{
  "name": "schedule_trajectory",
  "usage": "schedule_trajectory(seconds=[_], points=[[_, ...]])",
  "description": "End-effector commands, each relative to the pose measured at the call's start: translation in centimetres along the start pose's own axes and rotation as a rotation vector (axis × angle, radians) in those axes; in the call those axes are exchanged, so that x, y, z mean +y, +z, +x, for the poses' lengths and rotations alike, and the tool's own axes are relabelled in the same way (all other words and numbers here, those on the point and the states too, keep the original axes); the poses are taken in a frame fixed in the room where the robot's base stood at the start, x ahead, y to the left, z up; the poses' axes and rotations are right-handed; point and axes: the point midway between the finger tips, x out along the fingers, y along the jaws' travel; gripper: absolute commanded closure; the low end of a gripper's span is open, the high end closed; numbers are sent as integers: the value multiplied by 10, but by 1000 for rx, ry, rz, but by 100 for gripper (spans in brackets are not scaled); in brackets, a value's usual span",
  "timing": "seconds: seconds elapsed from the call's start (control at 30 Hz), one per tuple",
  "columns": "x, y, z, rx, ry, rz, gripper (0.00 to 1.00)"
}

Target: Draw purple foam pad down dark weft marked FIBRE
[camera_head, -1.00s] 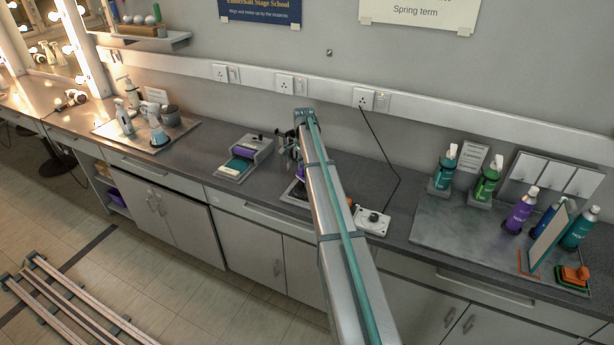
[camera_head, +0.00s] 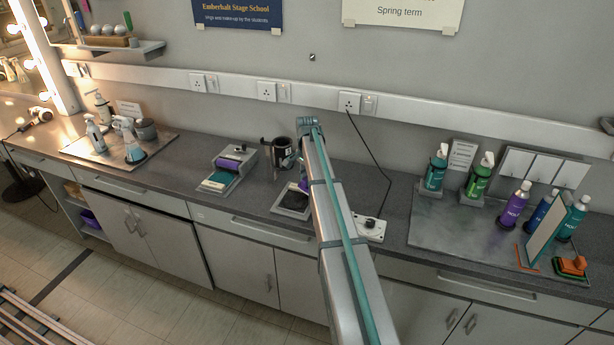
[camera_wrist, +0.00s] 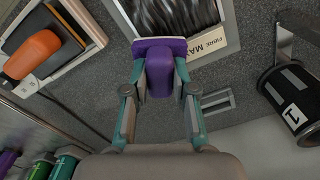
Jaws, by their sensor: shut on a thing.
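My gripper (camera_wrist: 160,85) is shut on the purple foam pad (camera_wrist: 160,70), with its two teal-and-grey fingers on either side of the handle. The pad's wide flat edge overlaps the near edge of a pale-framed tray in the wrist view. I cannot tell whether the pad touches the weft. In the head view the dark weft (camera_head: 292,200) shows on its tray left of my arm, which partly hides the pad (camera_head: 304,185).
An orange-handled tool (camera_wrist: 33,53) shows in the wrist view.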

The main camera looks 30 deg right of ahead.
Motion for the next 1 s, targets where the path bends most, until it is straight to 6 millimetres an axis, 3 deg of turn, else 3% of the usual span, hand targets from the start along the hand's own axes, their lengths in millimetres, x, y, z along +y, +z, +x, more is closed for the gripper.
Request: schedule_trajectory(seconds=[0.1,1.0], points=[[0,0,18,0,0,0,100],[0,0,21,0,0,0,100]])
